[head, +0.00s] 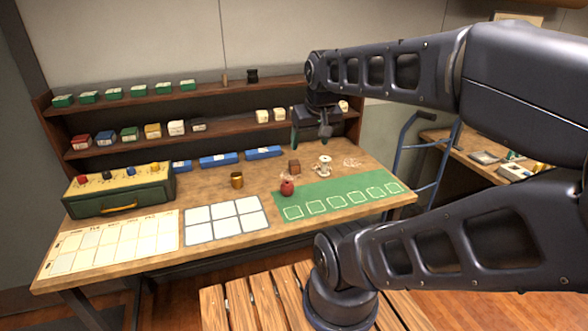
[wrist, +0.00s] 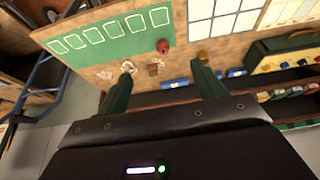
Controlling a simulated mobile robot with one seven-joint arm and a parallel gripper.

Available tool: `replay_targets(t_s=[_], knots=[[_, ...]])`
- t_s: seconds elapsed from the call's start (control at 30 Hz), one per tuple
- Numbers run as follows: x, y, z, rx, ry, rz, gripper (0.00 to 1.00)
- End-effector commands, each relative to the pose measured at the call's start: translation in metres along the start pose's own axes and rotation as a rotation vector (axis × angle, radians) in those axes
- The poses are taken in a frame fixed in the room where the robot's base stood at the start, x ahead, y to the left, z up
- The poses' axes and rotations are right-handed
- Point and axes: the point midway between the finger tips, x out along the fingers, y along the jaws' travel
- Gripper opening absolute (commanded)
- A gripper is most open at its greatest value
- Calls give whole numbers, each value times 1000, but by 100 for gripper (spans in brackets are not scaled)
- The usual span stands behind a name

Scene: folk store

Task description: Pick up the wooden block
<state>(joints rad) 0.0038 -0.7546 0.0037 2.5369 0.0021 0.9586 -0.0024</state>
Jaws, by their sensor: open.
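The wooden block (head: 294,166) is a small brown cube on the tabletop, between a red apple-like object (head: 287,188) and a white spool-like object (head: 323,165). My gripper (head: 311,143) is open and empty, above and behind the block near the shelf. In the wrist view the block (wrist: 155,66) shows beyond and between the two dark green fingers of my gripper (wrist: 160,85), apart from both. The red object (wrist: 163,46) and the white object (wrist: 127,67) also show there.
A brass cup (head: 237,180) stands left of the block. Blue trays (head: 219,159) line the back under the shelves (head: 200,138). A green mat (head: 335,196) lies at the right front. A green box (head: 120,190) stands at the left. Bare wood surrounds the block.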

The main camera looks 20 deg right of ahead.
Motion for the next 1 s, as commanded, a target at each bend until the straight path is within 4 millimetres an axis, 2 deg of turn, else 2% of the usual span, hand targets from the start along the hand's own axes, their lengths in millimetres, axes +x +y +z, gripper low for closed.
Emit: replay_targets(t_s=[0.23, 0.37, 0.67, 1.0], knots=[[0, 0, -1, -2, -1, 1, 68], [3, 2, -9, -32, -14, 9, 68], [26, 12, -62, -237, -101, 57, 68], [70, 25, -126, -501, -215, 93, 68]])
